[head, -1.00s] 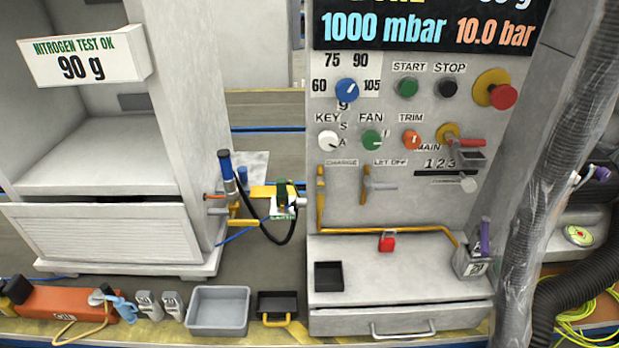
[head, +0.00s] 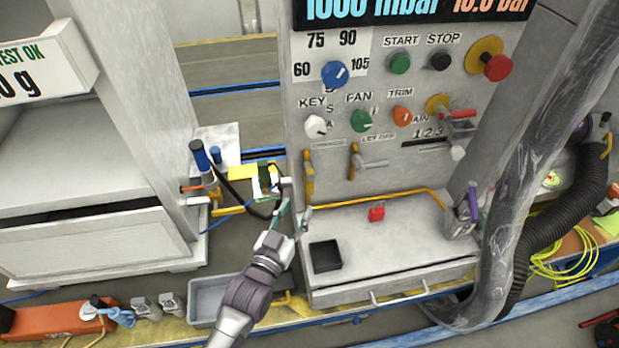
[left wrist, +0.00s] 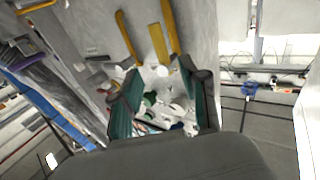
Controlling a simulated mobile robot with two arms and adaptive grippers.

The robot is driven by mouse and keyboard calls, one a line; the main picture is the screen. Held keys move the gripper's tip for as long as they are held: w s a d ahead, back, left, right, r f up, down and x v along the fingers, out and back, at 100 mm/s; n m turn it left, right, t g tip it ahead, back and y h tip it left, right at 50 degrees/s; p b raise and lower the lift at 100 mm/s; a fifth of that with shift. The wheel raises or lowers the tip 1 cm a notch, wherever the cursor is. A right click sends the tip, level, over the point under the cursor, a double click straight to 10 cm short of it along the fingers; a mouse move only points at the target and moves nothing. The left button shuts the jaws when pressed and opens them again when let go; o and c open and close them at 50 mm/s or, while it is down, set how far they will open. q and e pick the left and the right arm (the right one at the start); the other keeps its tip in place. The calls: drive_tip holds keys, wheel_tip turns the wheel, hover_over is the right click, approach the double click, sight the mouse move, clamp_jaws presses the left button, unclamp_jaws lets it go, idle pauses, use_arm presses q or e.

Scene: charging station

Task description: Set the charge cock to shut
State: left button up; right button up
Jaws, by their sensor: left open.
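The charge cock (head: 307,176) is a yellow upright fitting at the left of the grey panel's lower part, under a small blurred label. Its exact handle position is hard to tell. My left gripper (head: 294,211) is open and empty, just below and a little left of the cock, apart from it. In the left wrist view my open left gripper (left wrist: 161,70) shows two teal-lined fingers, with yellow bars on a pale face beyond them. I cannot tell which bar is the cock. My right gripper is not in view.
The let-off cock (head: 354,162) is right of the charge cock. A hose and yellow-blue fittings (head: 210,178) stand to the left. A thick grey hose (head: 535,150) hangs at right.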

sight(309, 186)
use_arm(q)
drive_tip(key=p+x, duration=0.1)
drive_tip(key=x, duration=0.8)
drive_tip(key=shift+w+f, duration=0.1)
drive_tip(key=shift+w, duration=0.3)
clamp_jaws()
